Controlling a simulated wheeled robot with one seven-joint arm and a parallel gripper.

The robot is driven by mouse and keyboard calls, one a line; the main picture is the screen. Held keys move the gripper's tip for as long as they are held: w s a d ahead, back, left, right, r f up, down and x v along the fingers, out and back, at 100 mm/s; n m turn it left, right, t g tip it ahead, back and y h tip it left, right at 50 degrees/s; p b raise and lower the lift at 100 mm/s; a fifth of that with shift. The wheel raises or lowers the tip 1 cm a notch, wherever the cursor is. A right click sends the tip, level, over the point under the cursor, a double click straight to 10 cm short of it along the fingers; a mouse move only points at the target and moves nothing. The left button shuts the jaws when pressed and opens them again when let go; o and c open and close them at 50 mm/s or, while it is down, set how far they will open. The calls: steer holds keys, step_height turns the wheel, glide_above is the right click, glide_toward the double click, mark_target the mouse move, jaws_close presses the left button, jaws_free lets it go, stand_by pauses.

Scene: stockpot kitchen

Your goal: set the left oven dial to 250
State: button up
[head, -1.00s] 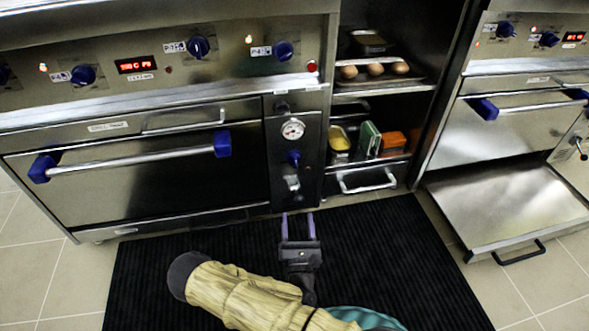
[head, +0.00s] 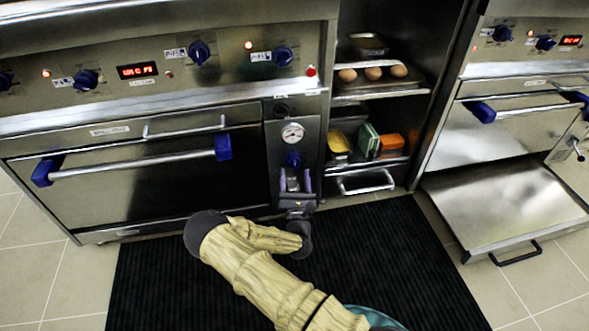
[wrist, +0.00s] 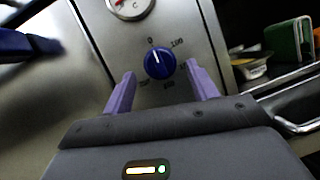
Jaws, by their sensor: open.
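The left oven's blue dial (head: 292,160) is on the narrow steel panel right of the left oven door, below a round gauge (head: 293,133). In the wrist view the dial (wrist: 160,63) has its white pointer line up, near the 0 mark. A 100 mark is at its upper right; the lower marks are too blurred to read surely. My gripper (head: 296,180) is open and empty, low in front of this panel. In the wrist view its purple fingers (wrist: 161,80) stand apart, one on each side of the dial's lower part in the picture. I see no contact.
The left oven door's handle (head: 140,160) sticks out left of the panel. Open shelves (head: 375,95) with eggs and containers are to the right, with a handle (head: 365,183) below. Farther right a steel door (head: 505,205) lies lowered. A black mat (head: 390,260) covers the floor.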

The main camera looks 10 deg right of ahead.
mark_target(293, 161)
steer(key=shift+x, duration=1.4)
steer(key=shift+s+a, duration=0.1)
steer(key=c, duration=1)
steer(key=shift+m, duration=0.3)
